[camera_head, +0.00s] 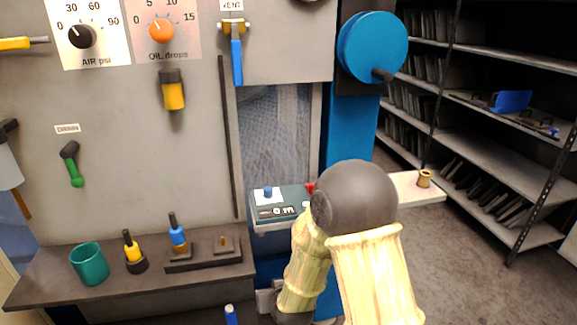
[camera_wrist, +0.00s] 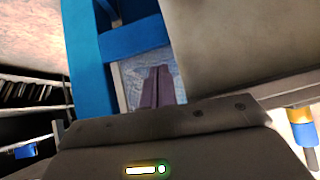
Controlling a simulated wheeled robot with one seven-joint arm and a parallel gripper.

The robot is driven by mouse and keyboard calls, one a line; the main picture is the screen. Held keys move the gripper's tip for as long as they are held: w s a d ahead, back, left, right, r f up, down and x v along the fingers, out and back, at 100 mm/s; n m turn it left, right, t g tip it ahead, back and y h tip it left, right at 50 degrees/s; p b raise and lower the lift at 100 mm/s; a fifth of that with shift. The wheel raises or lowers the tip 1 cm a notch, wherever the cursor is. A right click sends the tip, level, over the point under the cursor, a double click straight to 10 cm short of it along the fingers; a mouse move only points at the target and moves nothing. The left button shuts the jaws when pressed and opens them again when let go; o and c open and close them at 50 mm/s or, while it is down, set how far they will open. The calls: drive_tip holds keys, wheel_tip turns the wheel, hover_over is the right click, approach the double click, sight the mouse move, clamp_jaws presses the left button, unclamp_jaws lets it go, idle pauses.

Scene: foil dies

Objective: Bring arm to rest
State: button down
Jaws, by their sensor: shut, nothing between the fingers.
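My arm shows in the head view as a dark round joint with cream-sleeved links at the lower middle right, in front of the blue machine column (camera_head: 346,130). My gripper is not visible there. In the wrist view my gripper (camera_wrist: 158,70) shows as two dark fingers side by side, shut and empty. Behind the fingers are a pale mesh panel and a blue frame (camera_wrist: 135,36). The fingers touch nothing that I can make out.
A dark shelf (camera_head: 140,262) holds a teal cup (camera_head: 90,263), a yellow-handled tool (camera_head: 134,252) and a blue-handled tool (camera_head: 177,236). A pale ledge (camera_head: 405,190) bears a brass piece (camera_head: 425,179). Racks (camera_head: 480,120) stand right; floor before them is clear.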

drive_tip(key=s+d+r+m+g+h, duration=0.1)
drive_tip(key=s+d+r+g+h, duration=0.15)
drive_tip(key=s+d+r, duration=0.45)
drive_tip(key=s+d+r+m+g+h, duration=0.1)
drive_tip(key=s+d+r+g, duration=0.25)
drive_tip(key=s+d, duration=0.65)
wheel_tip(320, 180, up, 20)
drive_tip(key=w+d+p, duration=0.2)
drive_tip(key=p, duration=2)
drive_tip(key=shift+r, duration=0.2)
drive_tip(key=shift+y, duration=0.25)
